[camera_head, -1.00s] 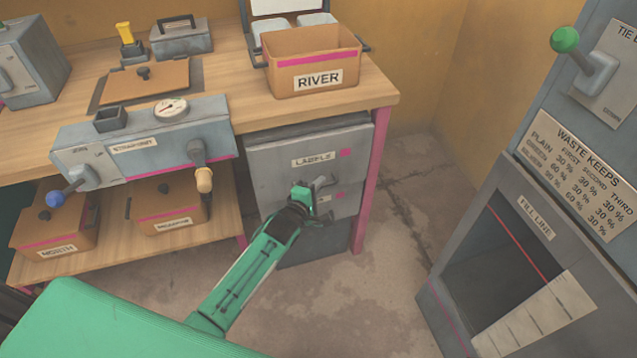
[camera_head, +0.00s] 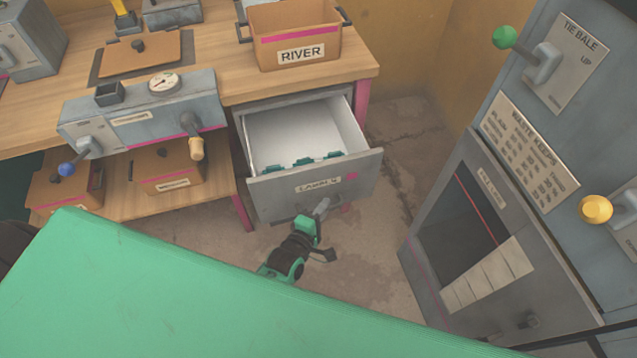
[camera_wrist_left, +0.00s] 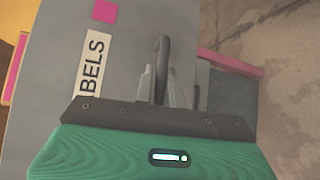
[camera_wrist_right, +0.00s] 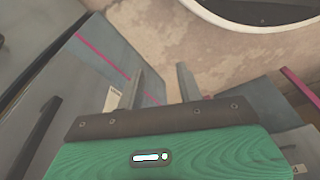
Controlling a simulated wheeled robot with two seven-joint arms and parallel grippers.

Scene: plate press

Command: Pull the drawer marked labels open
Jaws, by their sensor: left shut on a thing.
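The grey drawer marked LABELS (camera_head: 268,192) stands well out of its cabinet under the bench, tilted in the picture. Its white inside shows, with some small green pieces at the front of it. My left gripper (camera_head: 320,212) is at the drawer's front, below the label. In the left wrist view the gripper (camera_wrist_left: 163,88) is shut on the dark hooked handle (camera_wrist_left: 163,48), beside the LABELS tag (camera_wrist_left: 95,62). My right gripper (camera_wrist_right: 160,82) is out of the head view; in its wrist view its fingers are apart with nothing between them.
A cardboard box marked RIVER (camera_head: 297,40) stands on the wooden bench (camera_head: 228,88) above the drawer. A pink bench leg (camera_head: 362,100) is right of it. A grey machine (camera_head: 420,240) with levers stands at the right. Bare floor (camera_head: 385,220) lies between them.

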